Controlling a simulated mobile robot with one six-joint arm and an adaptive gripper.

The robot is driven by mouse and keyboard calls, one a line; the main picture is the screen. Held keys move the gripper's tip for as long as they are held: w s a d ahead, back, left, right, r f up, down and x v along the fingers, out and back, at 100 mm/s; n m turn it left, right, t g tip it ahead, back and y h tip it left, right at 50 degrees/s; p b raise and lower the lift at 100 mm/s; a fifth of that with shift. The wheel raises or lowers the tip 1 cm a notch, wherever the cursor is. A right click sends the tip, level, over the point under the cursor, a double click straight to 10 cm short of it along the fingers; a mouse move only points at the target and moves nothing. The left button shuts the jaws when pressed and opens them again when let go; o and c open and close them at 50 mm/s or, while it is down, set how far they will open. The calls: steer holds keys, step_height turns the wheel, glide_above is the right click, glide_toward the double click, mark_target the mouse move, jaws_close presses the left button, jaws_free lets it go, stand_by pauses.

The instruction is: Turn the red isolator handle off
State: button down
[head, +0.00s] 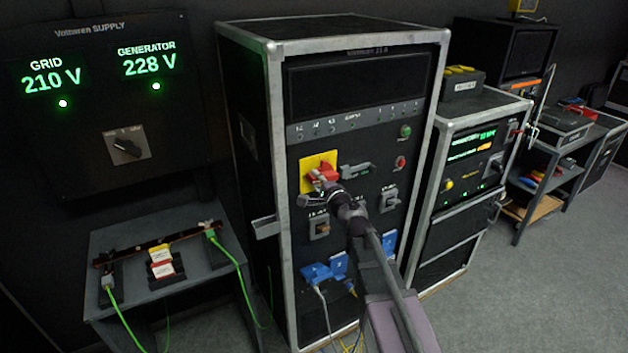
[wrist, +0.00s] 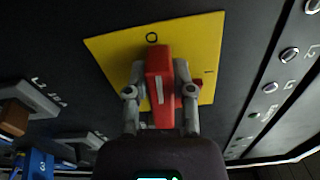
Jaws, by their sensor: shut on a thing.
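The red isolator handle (head: 322,174) sits on a yellow plate (head: 306,183) on the front of the tall rack. In the wrist view the red handle (wrist: 159,70) stands between the two grey fingers of my gripper (wrist: 160,92), which are shut on its sides. The handle's white line runs roughly up the picture, towards the O mark on the yellow plate (wrist: 112,52). An I mark shows near the plate's right edge. In the head view my gripper (head: 328,188) partly covers the handle. The handle's base is mostly hidden.
Below the plate are breaker switches (head: 319,227) and blue sockets (head: 318,272) with cables. A green lamp (head: 405,131) and a red button (head: 400,162) are at right. The supply panel (head: 105,110) reads grid 210 V and generator 228 V. Grey floor (head: 500,310) is clear at right.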

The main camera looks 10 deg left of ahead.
steer(key=shift+s+f+n, duration=0.15)
steer(key=shift+f+n, duration=0.05)
steer(key=shift+n, duration=0.6)
steer(key=c, duration=0.5)
jaws_free()
steer(key=shift+d, duration=0.1)
steer(key=v, duration=0.7)
steer(key=shift+s, duration=0.15)
